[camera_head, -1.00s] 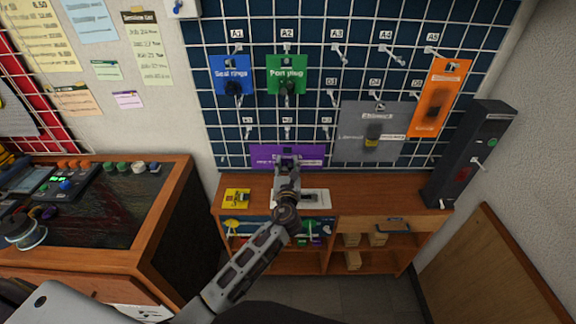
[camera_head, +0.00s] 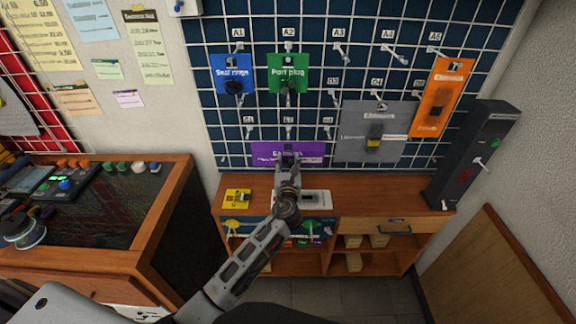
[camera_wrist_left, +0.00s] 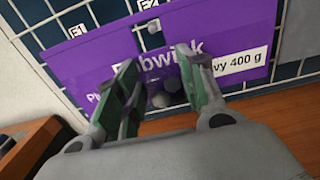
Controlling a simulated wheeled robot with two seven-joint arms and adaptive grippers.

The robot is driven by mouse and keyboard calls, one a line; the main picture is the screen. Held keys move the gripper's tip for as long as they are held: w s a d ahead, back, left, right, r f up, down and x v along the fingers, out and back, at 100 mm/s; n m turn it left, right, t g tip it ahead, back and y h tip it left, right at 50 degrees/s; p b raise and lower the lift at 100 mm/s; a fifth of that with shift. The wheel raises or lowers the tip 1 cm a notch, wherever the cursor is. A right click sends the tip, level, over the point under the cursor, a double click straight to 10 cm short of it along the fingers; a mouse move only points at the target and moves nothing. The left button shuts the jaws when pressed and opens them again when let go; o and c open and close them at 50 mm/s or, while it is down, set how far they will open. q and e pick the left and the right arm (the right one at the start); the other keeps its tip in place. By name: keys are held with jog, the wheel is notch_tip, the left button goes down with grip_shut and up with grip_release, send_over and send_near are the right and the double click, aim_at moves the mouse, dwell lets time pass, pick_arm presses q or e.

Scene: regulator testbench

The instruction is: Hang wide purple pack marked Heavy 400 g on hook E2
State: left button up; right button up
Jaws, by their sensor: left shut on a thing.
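The wide purple pack (camera_head: 262,152) is in front of the blue grid board, below the label E2 (camera_head: 288,120). In the left wrist view the purple pack (camera_wrist_left: 95,62) shows "400 g" on a white strip. My left gripper (camera_head: 288,152) is shut on the pack near its middle; its fingers (camera_wrist_left: 158,82) also show in the wrist view. A round grey hook tip (camera_wrist_left: 153,27) shows at the pack's top edge below the E2 label (camera_wrist_left: 148,4). I cannot tell whether it passes through the pack's hole. My right gripper is not in view.
A grey pack (camera_head: 355,145) hangs close to the right. Blue (camera_head: 233,68) and green (camera_head: 288,68) packs hang above, an orange pack (camera_head: 442,95) further right. The wooden shelf (camera_head: 375,187) lies below, with a yellow item (camera_head: 237,198) on it.

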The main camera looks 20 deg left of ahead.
aim_at(288, 157)
pick_arm(q)
jog(key=shift+w+a, duration=0.1)
jog(key=shift+w, duration=0.35)
jog(key=shift+w+a+b, duration=0.15)
jog(key=shift+w+b, duration=0.35)
jog(key=shift+w, duration=0.05)
jog(key=shift+b+x, duration=0.7)
jog(key=shift+x, duration=0.65)
jog(key=w, duration=0.2)
jog(key=w+a+f+b, duration=0.1)
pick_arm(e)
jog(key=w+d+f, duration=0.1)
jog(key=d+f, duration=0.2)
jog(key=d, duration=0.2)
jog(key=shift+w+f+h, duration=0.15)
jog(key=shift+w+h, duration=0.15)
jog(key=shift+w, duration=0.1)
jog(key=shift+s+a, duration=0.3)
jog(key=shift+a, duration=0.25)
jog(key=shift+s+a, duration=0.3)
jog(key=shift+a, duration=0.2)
